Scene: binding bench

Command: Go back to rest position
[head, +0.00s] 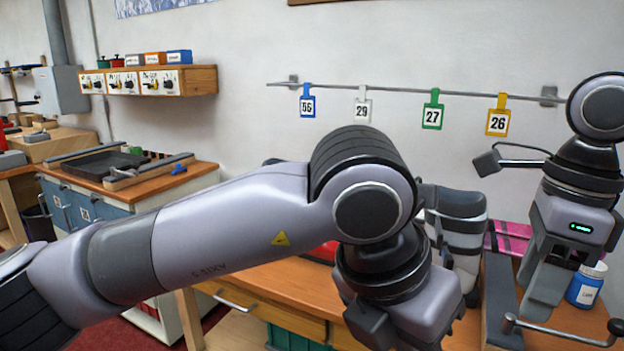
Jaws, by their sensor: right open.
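My left arm crosses the picture from the left, and its wrist hangs over the wooden bench (262,285) near the bottom middle. The fingers of my left gripper are below the picture's edge. My right gripper (545,290) points down at the right, over the bench, beside a small white and blue jar (585,287). It is open, and I see nothing held in it. The ends of its fingers are partly hidden behind a metal bar with dark knobs.
A pink bundle (511,238) lies behind my right gripper. A rail (400,92) on the wall carries numbered tags. A side cabinet (95,208) with a dark tray (97,164) stands at the left. My left arm hides much of the bench.

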